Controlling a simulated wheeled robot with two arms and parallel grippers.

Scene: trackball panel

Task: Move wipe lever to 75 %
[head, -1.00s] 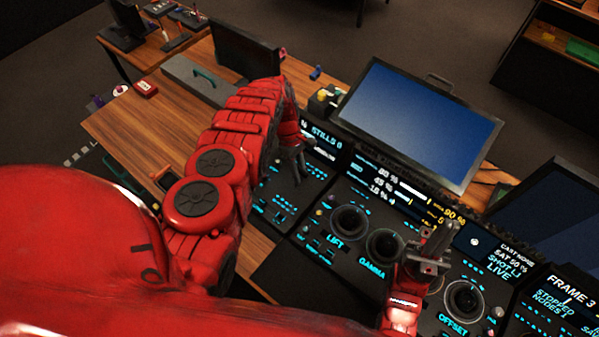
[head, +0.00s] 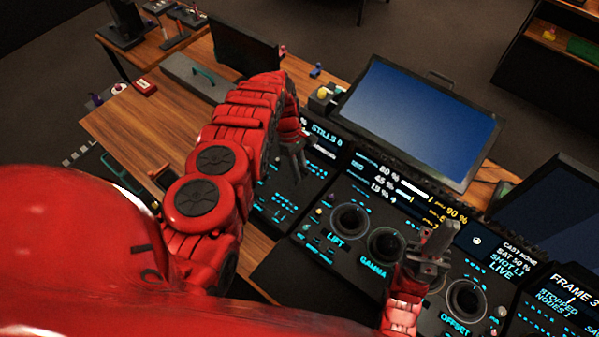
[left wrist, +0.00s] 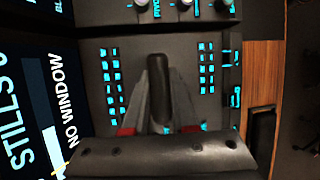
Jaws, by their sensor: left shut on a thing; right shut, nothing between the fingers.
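The wipe lever (left wrist: 158,88) shows in the left wrist view as a dark, rounded handle standing up from the left panel section. My left gripper (left wrist: 159,100) is shut on it, with one grey finger on each side. In the head view my left gripper (head: 296,160) is over the panel section below the "STILLS 0" display (head: 326,134), and the lever is hidden there. My right gripper (head: 432,246) is shut and empty above the middle panel, near the gamma trackball (head: 386,243). The lever's percentage is not readable.
Rows of lit cyan buttons (left wrist: 110,80) flank the lever, and knobs (left wrist: 185,5) stand at one end. The lift trackball (head: 349,221) and offset trackball (head: 465,299) are on the middle panel. A large monitor (head: 420,120) stands behind it. Bare wooden desk (head: 135,125) lies to the left.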

